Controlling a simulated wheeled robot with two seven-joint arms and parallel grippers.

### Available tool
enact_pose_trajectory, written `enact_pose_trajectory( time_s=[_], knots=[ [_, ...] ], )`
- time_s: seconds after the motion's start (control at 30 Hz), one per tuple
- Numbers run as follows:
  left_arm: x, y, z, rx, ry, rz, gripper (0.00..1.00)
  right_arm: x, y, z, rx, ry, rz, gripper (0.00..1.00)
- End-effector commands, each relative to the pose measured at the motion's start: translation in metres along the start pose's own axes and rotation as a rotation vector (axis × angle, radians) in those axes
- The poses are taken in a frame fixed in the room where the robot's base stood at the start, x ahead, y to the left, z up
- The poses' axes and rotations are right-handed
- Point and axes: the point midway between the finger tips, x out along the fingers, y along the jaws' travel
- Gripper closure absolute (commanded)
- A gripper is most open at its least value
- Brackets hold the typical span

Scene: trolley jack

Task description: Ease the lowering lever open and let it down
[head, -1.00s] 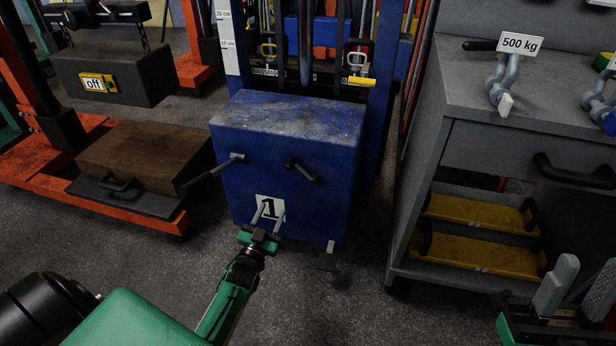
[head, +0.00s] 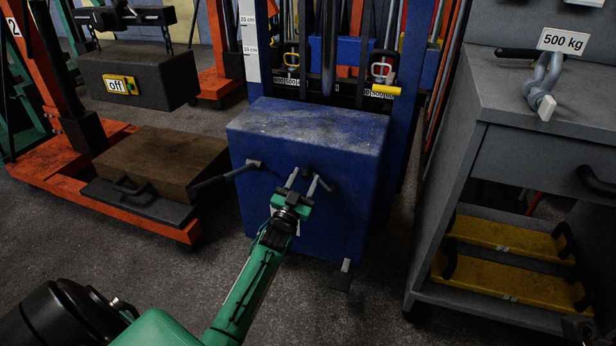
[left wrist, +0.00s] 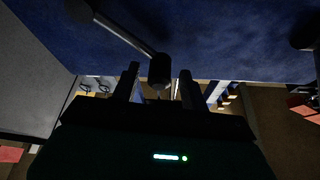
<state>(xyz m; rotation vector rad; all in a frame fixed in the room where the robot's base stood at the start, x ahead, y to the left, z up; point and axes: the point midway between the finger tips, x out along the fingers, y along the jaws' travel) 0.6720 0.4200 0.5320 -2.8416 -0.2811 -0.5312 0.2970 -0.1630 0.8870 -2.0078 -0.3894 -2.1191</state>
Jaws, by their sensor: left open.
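The blue jack body (head: 305,130) stands ahead of me. Its front face carries two dark levers. The left lever (head: 226,178) sticks out to the left. The short right lever (head: 328,185) slants down to the right; I cannot tell from any label which lever lowers. My left gripper (head: 305,180) is open at the right lever and partly covers it. In the left wrist view, a lever's rounded dark end (left wrist: 160,70) shows between the two fingers (left wrist: 157,85), near their tips. I cannot tell whether they touch it. My right gripper is not clearly visible.
A foot pedal (head: 342,277) sits low at the jack's right front. A grey workbench (head: 470,150) with yellow ramps (head: 505,235) below stands at right. An orange frame with a brown block (head: 160,165) is at left. The floor in front of the jack is open.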

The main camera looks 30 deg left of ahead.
Motion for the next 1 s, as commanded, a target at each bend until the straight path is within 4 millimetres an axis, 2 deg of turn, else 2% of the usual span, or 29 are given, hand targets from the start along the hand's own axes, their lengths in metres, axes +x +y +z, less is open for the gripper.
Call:
enact_pose_trajectory(
  time_s=[0.2,0.6,0.83,1.0],
  knots=[
    [0.023,0.0,0.001,0.0,0.001,0.001,0.55,0.001,-0.003,0.002,0.01,0.013,-0.005,0.64],
    [0.03,0.0,0.0,0.0,-0.001,0.001,0.55,0.006,-0.005,0.002,0.021,0.023,0.0,0.64],
    [0.029,0.0,0.0,0.0,-0.001,0.001,1.0,0.005,-0.005,0.002,0.018,0.024,-0.002,0.64],
    [0.029,0.0,0.0,0.002,-0.002,0.001,1.0,0.005,-0.005,0.002,0.016,0.022,-0.004,0.64]
  ],
)
